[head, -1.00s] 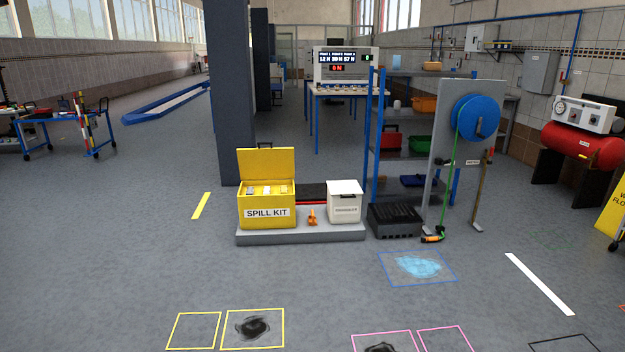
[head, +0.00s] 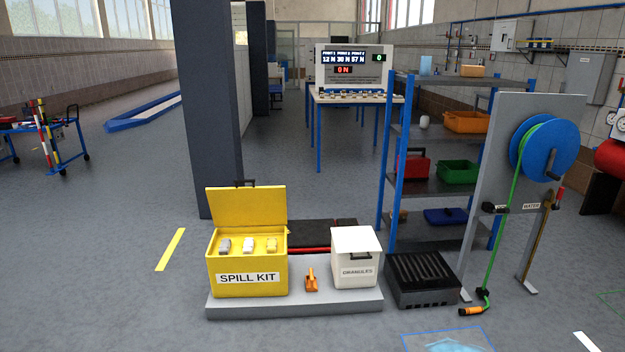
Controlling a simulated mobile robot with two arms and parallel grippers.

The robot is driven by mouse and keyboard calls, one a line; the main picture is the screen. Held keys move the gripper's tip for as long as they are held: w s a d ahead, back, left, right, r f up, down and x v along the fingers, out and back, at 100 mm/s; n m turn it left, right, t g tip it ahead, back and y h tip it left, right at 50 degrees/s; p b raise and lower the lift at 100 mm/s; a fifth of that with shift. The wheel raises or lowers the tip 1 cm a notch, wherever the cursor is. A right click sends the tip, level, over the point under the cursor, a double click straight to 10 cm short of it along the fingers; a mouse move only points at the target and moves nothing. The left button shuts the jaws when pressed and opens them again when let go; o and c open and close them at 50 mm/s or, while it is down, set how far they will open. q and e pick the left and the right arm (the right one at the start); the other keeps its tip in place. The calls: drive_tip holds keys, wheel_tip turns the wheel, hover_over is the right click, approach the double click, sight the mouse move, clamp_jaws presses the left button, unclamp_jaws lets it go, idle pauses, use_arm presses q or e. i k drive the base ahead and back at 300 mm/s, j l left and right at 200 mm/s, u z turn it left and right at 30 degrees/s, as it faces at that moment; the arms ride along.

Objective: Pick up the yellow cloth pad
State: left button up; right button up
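The open yellow spill kit box (head: 247,287) stands on a low grey platform (head: 300,303) ahead, with its lid raised at the back. Three small pads show side by side in its top. The yellow cloth pad (head: 271,245) appears to be the rightmost one, a small pale yellow shape. A white pad (head: 248,244) is in the middle and a grey one (head: 225,246) on the left. The pads are small here and their lower parts are hidden in the box. Neither of my grippers is in view.
A white granules box (head: 355,268) and a small orange item (head: 311,280) share the platform. A black crate (head: 424,279) and a hose reel stand (head: 516,180) are to the right. A blue-outlined puddle (head: 450,345) lies front right.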

sight(271, 246)
drive_tip(key=i+j, duration=0.1)
drive_tip(key=i, duration=2.45)
drive_tip(key=l+z, duration=0.05)
drive_tip(key=l, duration=0.05)
